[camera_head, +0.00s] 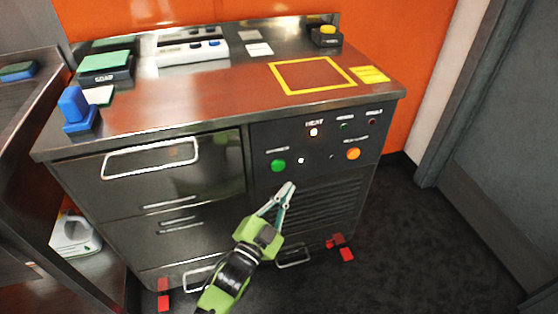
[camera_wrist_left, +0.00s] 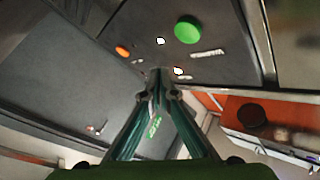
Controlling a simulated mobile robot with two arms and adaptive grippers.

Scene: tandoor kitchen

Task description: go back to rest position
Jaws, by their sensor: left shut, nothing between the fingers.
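My left gripper (camera_head: 288,188) comes up from the bottom of the head view, in front of the dark metal cabinet (camera_head: 155,190). Its fingers are closed together and hold nothing. It is just below the green button (camera_head: 278,165) on the control panel; I cannot tell the exact gap to the panel. In the left wrist view the shut fingertips (camera_wrist_left: 160,75) point toward the panel, with the green button (camera_wrist_left: 187,30) beyond them and an orange button (camera_wrist_left: 122,51) to the left. My right gripper does not show in either view.
The cabinet top carries a blue block (camera_head: 74,105), a green sponge (camera_head: 105,61), a white switch box (camera_head: 192,48) and a yellow-outlined square (camera_head: 312,75). A white jug (camera_head: 74,234) stands at lower left. Dark floor (camera_head: 420,250) is clear at right.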

